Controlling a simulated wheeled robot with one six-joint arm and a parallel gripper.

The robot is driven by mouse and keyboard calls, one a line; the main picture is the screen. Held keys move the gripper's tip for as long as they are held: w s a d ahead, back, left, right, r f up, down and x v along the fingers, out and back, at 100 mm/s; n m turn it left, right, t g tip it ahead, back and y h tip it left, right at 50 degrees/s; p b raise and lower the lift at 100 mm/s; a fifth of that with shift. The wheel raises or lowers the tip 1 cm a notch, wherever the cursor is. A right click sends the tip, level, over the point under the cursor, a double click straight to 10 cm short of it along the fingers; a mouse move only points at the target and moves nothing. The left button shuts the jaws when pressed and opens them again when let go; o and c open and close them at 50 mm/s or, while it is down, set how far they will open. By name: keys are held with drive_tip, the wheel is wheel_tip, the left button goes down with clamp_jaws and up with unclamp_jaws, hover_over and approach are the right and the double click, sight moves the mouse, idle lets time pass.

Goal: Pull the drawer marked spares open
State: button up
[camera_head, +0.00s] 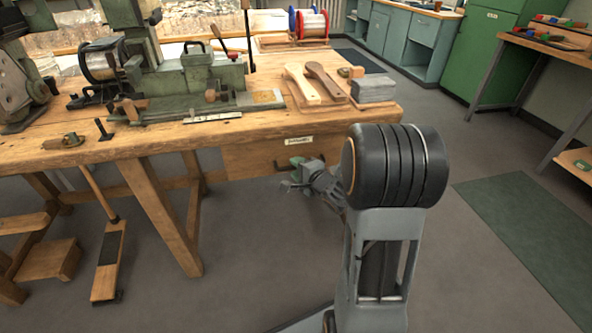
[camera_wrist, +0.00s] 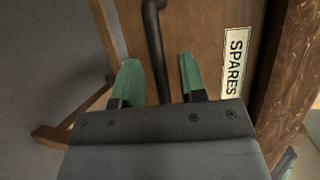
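The drawer (camera_head: 245,161) is a plain wooden front under the bench top, flush and closed as far as I can see. Its white label (camera_head: 299,141) reads SPARES in the wrist view (camera_wrist: 235,61). My gripper (camera_head: 294,164) is at the drawer front, just below the label. In the wrist view my gripper (camera_wrist: 159,62) has its two green fingers apart. The dark bar handle (camera_wrist: 152,40) runs between them, with a gap on both sides. I cannot tell how deep the handle sits between the fingers.
The wooden workbench (camera_head: 60,155) carries a green machine (camera_head: 205,78), wooden brush backs (camera_head: 325,80) and a grey stack (camera_head: 373,88). A foot pedal (camera_head: 108,262) stands below left. The floor (camera_head: 245,260) before the drawer is clear. A green mat (camera_head: 530,210) lies at right.

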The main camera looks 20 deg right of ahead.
drive_tip(key=shift+w+a, duration=0.1)
drive_tip(key=shift+w, duration=0.35)
drive_tip(key=shift+c, duration=0.3)
clamp_jaws()
